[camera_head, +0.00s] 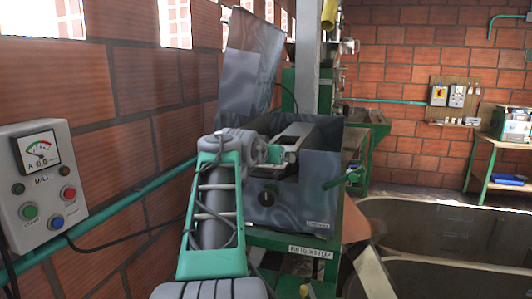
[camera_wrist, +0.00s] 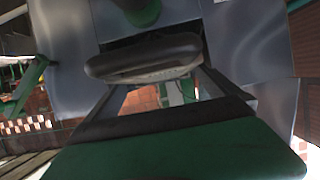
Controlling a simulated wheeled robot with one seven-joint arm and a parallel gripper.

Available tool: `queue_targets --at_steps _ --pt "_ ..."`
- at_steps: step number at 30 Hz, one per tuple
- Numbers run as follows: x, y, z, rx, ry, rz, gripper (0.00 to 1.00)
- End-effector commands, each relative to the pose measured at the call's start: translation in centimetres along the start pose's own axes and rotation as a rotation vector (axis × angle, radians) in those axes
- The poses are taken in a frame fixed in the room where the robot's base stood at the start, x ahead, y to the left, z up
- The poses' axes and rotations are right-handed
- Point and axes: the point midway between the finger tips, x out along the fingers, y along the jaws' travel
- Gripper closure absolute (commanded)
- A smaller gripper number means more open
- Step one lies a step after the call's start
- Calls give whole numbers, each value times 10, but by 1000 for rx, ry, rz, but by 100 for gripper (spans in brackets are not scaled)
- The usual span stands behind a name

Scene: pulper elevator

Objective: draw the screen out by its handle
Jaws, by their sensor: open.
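A grey metal machine box (camera_head: 300,205) stands in the middle of the head view, open at its top. My gripper (camera_head: 289,149) is at the top of this box, towards its left side, at the end of my arm. Its jaws are open. In the wrist view a dark rounded bar (camera_wrist: 145,60) lies across a dark opening in grey metal. It may be the handle of the screen, but I cannot be sure. The screen itself is not clearly seen; my arm and the box walls hide part of the inside. I cannot tell whether the fingers touch anything.
A raised grey panel (camera_head: 252,65) stands behind the box. A control box (camera_head: 42,180) is on the left brick wall. A large basin (camera_head: 450,235) fills the lower right.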

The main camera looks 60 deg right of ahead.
Motion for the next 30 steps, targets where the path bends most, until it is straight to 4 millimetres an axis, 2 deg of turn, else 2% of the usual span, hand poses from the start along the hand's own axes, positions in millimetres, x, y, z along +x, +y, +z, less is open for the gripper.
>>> queue_targets --at_steps 3,6,14,30 --pt "19 1 -3 1 0 2 0" --pt "29 1 -2 0 1 1 0" --pt "33 2 -1 2 2 2 0" --pt "33 2 -1 2 1 3 43"
